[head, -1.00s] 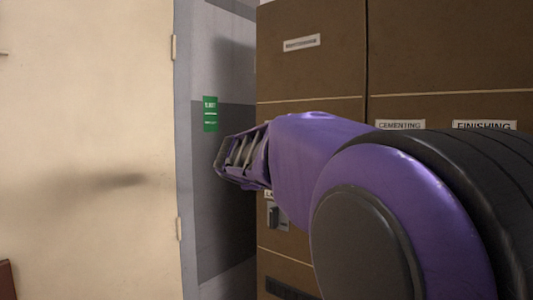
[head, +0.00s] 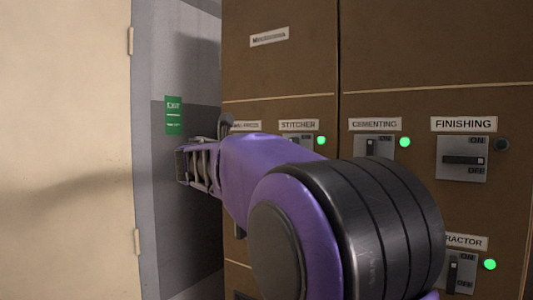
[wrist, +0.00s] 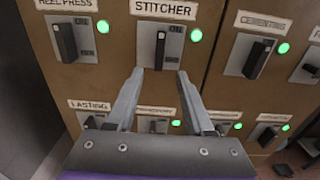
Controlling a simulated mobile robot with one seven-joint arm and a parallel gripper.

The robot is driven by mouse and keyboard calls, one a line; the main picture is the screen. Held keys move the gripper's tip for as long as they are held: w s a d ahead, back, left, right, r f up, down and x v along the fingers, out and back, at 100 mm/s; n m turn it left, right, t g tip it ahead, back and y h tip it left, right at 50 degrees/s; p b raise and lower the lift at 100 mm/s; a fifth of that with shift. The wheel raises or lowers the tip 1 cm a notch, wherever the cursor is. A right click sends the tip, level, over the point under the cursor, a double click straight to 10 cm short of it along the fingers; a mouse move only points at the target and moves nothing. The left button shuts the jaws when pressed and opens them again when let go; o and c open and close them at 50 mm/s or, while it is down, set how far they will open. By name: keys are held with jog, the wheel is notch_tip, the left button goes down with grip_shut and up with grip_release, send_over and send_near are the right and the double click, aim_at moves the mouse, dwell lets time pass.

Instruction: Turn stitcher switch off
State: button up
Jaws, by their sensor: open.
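The stitcher switch (wrist: 160,48) is in the upper middle of the wrist view, under its STITCHER label. It has a black lever on a grey plate, standing upright, with ON marked at the plate's upper right. A green lamp (wrist: 196,35) glows beside it. In the head view the STITCHER label (head: 299,125) and lit lamp (head: 321,140) show, while my arm hides most of the switch. My gripper (wrist: 159,73) is open and empty, its fingertips just below the lever in the picture, one to each side. I cannot tell whether they touch the panel.
Neighbouring switches are heel press (wrist: 67,42) on the left and cementing (wrist: 258,58) on the right, with a lower row behind my fingers. The finishing switch (head: 463,159) has a level lever and a dark lamp. A green exit sign (head: 174,115) hangs left of the brown cabinet.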

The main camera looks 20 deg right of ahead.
jog(key=x, duration=1.2)
jog(key=shift+p, duration=0.35)
jog(key=shift+w, duration=0.1)
grip_shut()
